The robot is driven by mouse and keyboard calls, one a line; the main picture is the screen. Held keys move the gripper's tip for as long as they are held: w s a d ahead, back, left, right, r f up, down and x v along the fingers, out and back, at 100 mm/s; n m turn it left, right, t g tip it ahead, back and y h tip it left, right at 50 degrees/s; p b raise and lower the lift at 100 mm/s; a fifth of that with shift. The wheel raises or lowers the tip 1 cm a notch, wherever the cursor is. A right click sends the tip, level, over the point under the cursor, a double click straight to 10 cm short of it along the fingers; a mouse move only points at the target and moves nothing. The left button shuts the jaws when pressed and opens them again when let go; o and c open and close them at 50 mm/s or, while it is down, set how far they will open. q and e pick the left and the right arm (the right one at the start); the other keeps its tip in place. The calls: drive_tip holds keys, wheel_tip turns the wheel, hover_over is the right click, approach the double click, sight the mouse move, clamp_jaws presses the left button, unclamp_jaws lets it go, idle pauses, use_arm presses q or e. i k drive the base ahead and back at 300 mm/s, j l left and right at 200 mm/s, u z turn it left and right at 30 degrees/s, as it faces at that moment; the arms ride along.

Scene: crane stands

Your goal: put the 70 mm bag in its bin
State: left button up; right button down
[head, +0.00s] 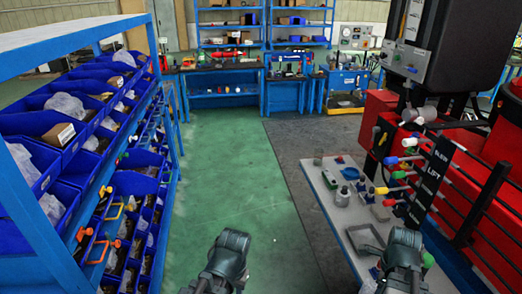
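Several clear plastic bags lie in the blue bins of the rack at left, such as one bag (66,105) in an upper bin and another bag (52,208) lower down at the near end. I cannot tell which is the 70 mm bag, and no size label is readable on the bags or bins. Part of my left arm shows at the bottom middle and part of my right arm at the bottom right, over the bench edge. Neither gripper's fingertips can be seen.
The blue rack (155,90) lines the left side. A grey-topped bench (335,222) with small parts and a shallow grey tray (366,240) stands at right, beside red machinery with coloured levers (400,160). The green floor (235,180) between is clear. Blue workbenches stand far back.

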sight(142, 172)
drive_tip(key=i, duration=2.4)
drive_tip(key=u, duration=2.45)
drive_tip(key=i+l+u, duration=0.1)
drive_tip(key=l, duration=0.25)
